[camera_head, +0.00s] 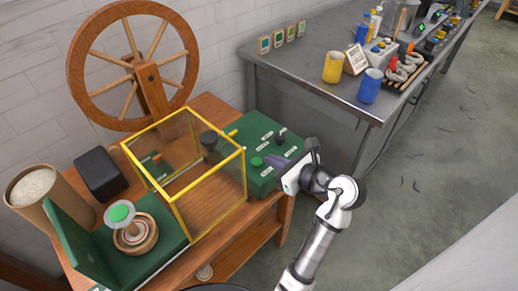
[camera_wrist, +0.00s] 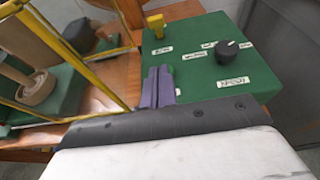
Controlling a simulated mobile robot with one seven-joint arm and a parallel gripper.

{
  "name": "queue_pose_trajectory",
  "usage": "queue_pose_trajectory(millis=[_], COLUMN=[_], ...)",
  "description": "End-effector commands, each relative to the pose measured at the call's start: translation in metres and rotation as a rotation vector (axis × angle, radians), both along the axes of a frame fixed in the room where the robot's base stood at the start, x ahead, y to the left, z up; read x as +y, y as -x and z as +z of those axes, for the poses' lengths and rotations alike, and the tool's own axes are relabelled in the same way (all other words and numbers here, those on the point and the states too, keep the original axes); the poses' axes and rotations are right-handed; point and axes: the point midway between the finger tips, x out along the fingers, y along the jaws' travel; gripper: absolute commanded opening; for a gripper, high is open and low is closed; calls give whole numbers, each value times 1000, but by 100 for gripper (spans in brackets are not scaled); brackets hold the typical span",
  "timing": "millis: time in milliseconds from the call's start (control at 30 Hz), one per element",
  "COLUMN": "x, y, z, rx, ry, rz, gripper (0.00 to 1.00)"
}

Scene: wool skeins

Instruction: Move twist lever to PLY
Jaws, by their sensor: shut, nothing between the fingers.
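The green control box (camera_head: 262,143) stands at the right end of the wooden bench. It carries a yellow lever (camera_wrist: 155,25) at its far left, a black knob (camera_wrist: 230,53) with a pale pointer mark, and small white labels too blurred to read. I cannot tell which label says PLY. The yellow lever (camera_head: 232,132) and black knob (camera_head: 281,138) also show in the head view, with a green button (camera_head: 257,161). My gripper (camera_wrist: 158,72) has its purple fingers together and empty, over the box's near left part, apart from the yellow lever and the knob.
A yellow-framed clear guard (camera_head: 242,178) stands just left of the box, close to my fingers. A large wooden wheel (camera_head: 75,65) rises behind. A grey metal table (camera_head: 300,75) with mugs is behind right. Open floor lies right of the bench.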

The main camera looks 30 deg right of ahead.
Motion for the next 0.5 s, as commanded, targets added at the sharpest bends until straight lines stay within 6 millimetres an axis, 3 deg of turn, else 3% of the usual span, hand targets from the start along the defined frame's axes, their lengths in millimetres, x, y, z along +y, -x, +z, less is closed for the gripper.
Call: queue_pose_trajectory(millis=[433, 500], x=[30, 34], y=[-80, -91], z=[-27, -20], rx=[2, -2], ry=[-2, 1], rz=[3, 4], gripper=[0, 0])
